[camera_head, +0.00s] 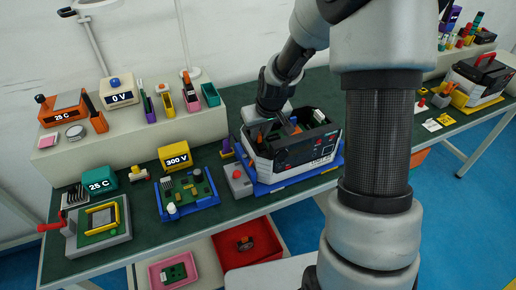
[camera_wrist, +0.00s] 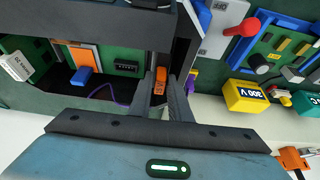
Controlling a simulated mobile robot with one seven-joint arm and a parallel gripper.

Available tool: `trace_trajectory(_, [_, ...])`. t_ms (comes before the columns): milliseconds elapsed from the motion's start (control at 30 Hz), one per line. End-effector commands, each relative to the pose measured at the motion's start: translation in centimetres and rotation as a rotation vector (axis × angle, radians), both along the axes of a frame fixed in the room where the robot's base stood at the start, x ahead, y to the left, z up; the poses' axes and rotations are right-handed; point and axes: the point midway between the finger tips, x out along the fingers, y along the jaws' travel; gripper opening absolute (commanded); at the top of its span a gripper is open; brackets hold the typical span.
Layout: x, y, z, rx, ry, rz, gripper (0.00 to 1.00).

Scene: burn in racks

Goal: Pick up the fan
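An open-topped black and light grey chassis (camera_head: 300,150) stands on the bench in the head view, and its dark inside shows in the wrist view. My gripper (camera_wrist: 165,88) reaches down at the chassis's edge. Its two fingers are a little apart, with a small orange part (camera_wrist: 160,88) showing in the gap. I cannot tell whether they grip it. No fan can be made out for certain inside the chassis. A dark, round, fan-like part (camera_head: 245,243) lies in the red bin (camera_head: 268,254) below the bench.
A pink bin (camera_head: 157,278) sits below. Another device with a red handle (camera_head: 482,80) stands far right.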

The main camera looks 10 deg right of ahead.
Motion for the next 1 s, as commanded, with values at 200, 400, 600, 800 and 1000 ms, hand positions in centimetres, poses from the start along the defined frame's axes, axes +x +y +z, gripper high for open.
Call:
trace_trajectory(200, [0.0,0.0,0.0,0.000,0.000,0.000,0.00])
trace_trajectory(400, [0.0,0.0,0.1,0.000,-0.001,0.000,0.00])
trace_trajectory(600, [0.1,0.0,0.3,0.000,-0.002,0.000,0.00])
trace_trajectory(800, [0.1,0.0,2.1,0.000,-0.005,0.000,0.00])
trace_trajectory(1000, [0.2,0.0,5.6,0.000,-0.007,-0.001,0.00])
